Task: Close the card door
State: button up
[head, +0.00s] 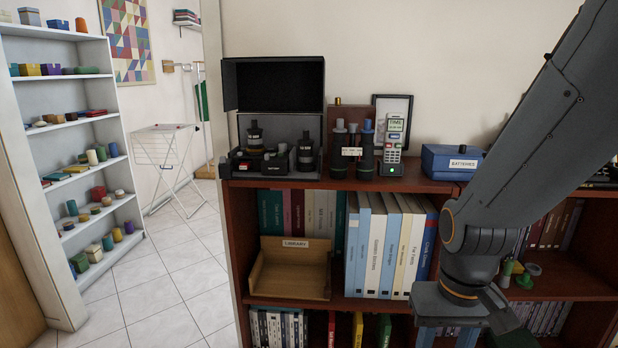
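I cannot make out a card door for certain. An open black case (273,85) stands at the left end of the brown bookcase top, its lid raised. In and before it are black lens-like cylinders (254,137) and a dark device with a small red and white label (247,168). These parts are too small to show whether a little door is open. My arm comes down from the upper right. The body of my gripper (450,304) is in front of the bookcase's middle shelf, well right of and below the case.
Right of the case stand a holder with dark handles (352,150), a grey handset (393,143) and a blue batteries box (452,161). Below are books (385,245) and a wooden library tray (290,270). Tiled floor (170,285) is clear at left, before a white shelf unit (75,150).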

aim_at(225, 165)
jog(key=u, duration=0.8)
jog(key=i, duration=0.35)
jog(key=u, duration=0.25)
